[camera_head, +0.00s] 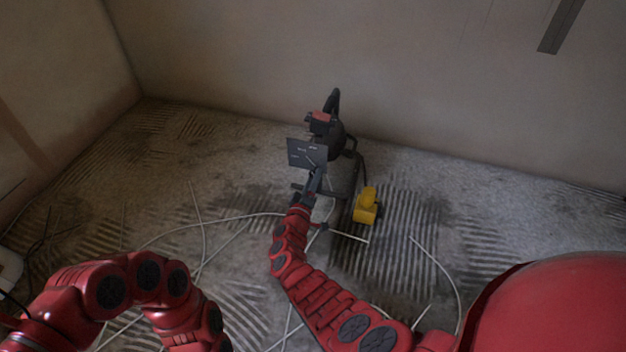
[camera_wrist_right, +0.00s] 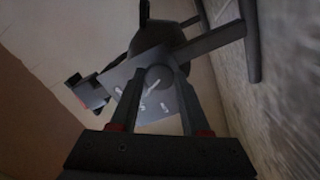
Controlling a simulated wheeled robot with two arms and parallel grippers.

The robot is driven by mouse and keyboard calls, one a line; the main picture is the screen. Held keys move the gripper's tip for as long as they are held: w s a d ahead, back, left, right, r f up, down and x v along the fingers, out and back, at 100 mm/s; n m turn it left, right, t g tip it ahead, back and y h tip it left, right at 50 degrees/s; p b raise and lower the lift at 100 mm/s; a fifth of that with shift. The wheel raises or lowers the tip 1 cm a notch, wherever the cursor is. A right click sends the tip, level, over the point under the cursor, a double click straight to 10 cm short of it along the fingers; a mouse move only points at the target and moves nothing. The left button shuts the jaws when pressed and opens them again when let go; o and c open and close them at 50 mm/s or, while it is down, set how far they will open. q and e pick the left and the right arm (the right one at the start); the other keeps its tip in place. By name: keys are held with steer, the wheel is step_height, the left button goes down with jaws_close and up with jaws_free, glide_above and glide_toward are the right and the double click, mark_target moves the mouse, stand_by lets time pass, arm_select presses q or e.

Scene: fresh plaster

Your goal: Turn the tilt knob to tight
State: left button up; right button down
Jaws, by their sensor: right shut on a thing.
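The tilt knob (camera_wrist_right: 158,77) is a small round grey disc on a dark plate (camera_wrist_right: 135,90) with a few white marks, in the right wrist view. The plate (camera_head: 306,153) faces me on a dark stand-like device (camera_head: 337,135) near the back wall in the head view, where the knob is not clear. My right gripper (camera_wrist_right: 158,88) has a finger on each side of the knob and is shut on it. It also shows in front of the plate in the head view (camera_head: 316,180). The marks are too blurred to read the setting. My left gripper is out of view.
A yellow object (camera_head: 366,206) stands on the floor right of the device. White cables (camera_head: 203,235) lie across the streaked floor. Plain walls (camera_head: 230,55) close off the back and left. The floor right of the yellow object is mostly clear.

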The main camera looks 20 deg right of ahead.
steer(key=m, duration=0.4)
steer(key=shift+d+m, duration=0.1)
steer(key=shift+m, duration=0.3)
stand_by(0.4)
steer(key=shift+c, duration=1.9)
jaws_free()
